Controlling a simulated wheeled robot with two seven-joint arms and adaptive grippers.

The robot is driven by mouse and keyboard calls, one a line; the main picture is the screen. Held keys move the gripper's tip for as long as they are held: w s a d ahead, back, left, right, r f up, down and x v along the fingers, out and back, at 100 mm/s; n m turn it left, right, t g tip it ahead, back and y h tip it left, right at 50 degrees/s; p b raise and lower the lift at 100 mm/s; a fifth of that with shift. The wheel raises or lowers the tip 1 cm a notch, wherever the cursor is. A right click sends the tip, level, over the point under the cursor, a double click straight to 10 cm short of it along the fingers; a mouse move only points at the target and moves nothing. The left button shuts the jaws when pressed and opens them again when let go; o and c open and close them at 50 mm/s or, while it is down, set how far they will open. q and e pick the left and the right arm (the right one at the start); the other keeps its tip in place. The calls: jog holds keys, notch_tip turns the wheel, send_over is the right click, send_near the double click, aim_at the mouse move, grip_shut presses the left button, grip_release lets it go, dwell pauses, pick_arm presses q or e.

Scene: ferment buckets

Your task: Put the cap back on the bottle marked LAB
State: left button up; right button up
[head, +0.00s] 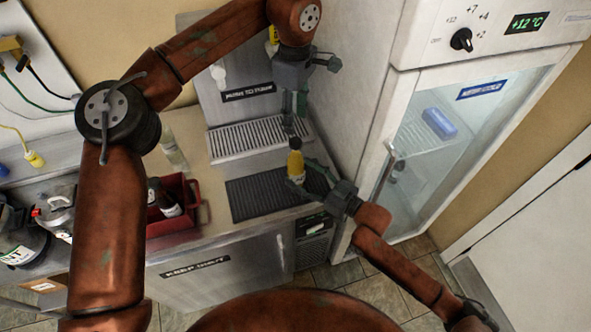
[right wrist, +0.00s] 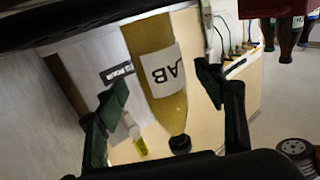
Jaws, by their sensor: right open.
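The bottle marked LAB (head: 296,168) holds yellow liquid and is above or on the dark drip mat, base hidden. In the right wrist view the bottle (right wrist: 160,72) appears upside down, with its white label reading LAB. A dark cap (right wrist: 181,144) shows at its neck end; how well it is seated is not clear. My right gripper (head: 312,180) is open, its fingers (right wrist: 160,105) on either side of the bottle. My left gripper (head: 291,122) points down just above the bottle's dark top (head: 295,143). Whether its fingers are open or shut is unclear.
A red crate (head: 188,222) with dark bottles stands left of the dark mat (head: 255,197), with a clear bottle (head: 172,150) behind it. A metal drip grille (head: 245,138) lies behind the mat. The glass-door fridge (head: 425,140) stands close on the right.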

jog(key=shift+x, duration=1.4)
